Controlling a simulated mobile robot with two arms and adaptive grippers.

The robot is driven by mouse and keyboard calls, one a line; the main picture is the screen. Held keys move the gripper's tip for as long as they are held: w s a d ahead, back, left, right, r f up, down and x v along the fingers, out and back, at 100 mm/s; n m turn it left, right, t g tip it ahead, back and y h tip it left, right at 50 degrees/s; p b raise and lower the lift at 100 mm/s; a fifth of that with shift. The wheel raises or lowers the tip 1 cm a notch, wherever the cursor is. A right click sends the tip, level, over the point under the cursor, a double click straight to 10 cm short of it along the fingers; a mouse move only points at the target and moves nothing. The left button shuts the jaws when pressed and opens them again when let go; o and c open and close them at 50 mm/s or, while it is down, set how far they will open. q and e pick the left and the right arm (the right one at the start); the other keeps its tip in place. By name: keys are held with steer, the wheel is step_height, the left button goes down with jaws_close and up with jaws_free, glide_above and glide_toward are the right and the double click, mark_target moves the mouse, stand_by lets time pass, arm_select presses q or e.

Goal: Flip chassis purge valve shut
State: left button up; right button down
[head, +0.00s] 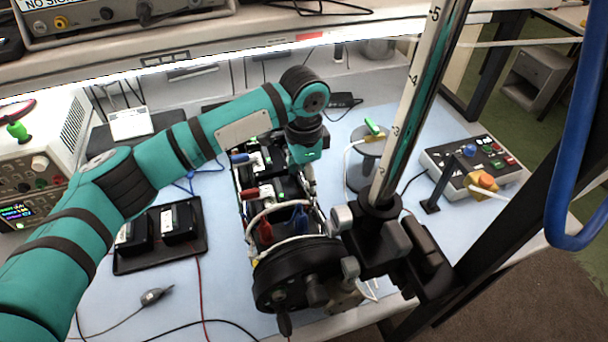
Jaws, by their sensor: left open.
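The open chassis (243,205) stands at the middle of the bench, with black modules, a white hose, and red and blue parts inside. A red part (250,193) sits on its left side, and another red part (265,232) and a blue one (299,216) are near its front. I cannot tell which part is the purge valve. My teal left arm reaches over the chassis, and its wrist points down at the right rear of it. My left gripper (303,174) is open; its fingers are mostly hidden, and contact is unclear. My right gripper is not visible.
A black round housing (290,278) and a tall scaled column (410,100) stand in front and right. A green-handled brass fitting (374,130) tops a dark pedestal. A button box (475,165) is at right, a black tray (195,248) at left.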

arm_select(q)
steer(key=shift+f, duration=0.15)
steer(key=c, duration=1.2)
steer(key=shift+d+r+m+p, duration=0.15)
steer(key=shift+m+p, duration=0.55)
steer(key=shift+p, duration=0.05)
steer(key=shift+d+r+m+p, duration=0.1)
steer(key=shift+m+p, duration=0.6)
steer(key=shift+d+m+p, duration=0.15)
steer(key=shift+m+p, duration=0.5)
steer(key=shift+m, duration=0.45)
steer(key=shift+d+f+m+p, duration=0.1)
steer(key=shift+m+p, duration=0.15)
steer(key=shift+m, duration=0.35)
steer(key=shift+d+f+m+p, duration=0.1)
steer(key=shift+m+p, duration=0.1)
steer(key=shift+m, duration=0.4)
steer(key=o, duration=1.2)
